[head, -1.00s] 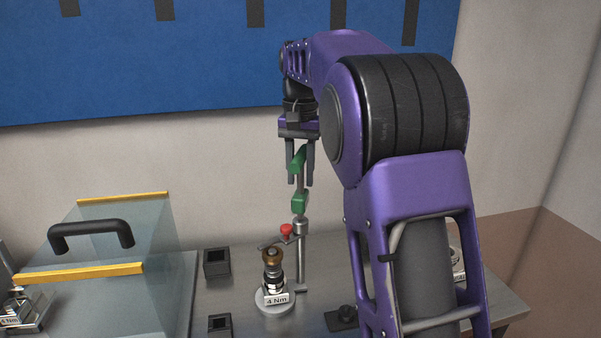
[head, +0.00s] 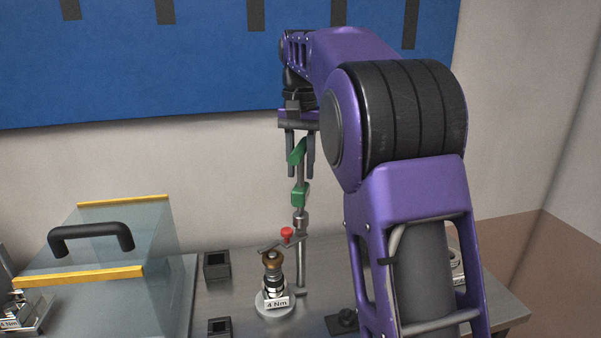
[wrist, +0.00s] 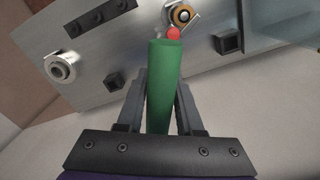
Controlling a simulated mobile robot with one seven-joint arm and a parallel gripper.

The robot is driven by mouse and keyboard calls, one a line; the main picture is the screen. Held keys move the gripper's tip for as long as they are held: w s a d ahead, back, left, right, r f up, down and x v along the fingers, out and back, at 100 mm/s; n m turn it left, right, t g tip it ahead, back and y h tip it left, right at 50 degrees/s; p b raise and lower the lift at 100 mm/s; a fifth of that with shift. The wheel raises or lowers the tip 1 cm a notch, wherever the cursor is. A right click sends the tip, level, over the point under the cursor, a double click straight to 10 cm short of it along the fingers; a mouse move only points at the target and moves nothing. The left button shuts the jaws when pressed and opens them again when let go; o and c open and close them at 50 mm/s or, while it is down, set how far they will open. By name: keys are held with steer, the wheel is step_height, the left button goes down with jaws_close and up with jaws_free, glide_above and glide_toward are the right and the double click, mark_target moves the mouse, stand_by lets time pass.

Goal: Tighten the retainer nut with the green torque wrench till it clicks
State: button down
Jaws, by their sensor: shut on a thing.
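My gripper (head: 300,172) points down in the head view, with its fingers closed around the green handle of the torque wrench (head: 299,194). In the wrist view the green handle (wrist: 164,85) stands between the fingers. The wrench hangs roughly upright, its grey shaft running down beside the fitting. A brass-coloured nut (head: 272,259) tops the fitting on a round base labelled 4 Nm (head: 277,303); it also shows in the wrist view (wrist: 181,15). I cannot tell whether the wrench's lower end touches anything.
A red knob (head: 287,234) and grey lever sit just above the nut, close to the shaft. Black square sockets (head: 217,265) stand left of the fitting. A clear cover with a black handle (head: 90,235) fills the left. A blue panel (head: 140,65) hangs behind.

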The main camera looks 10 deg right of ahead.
mark_target(300, 143)
steer(key=shift+r, duration=1.8)
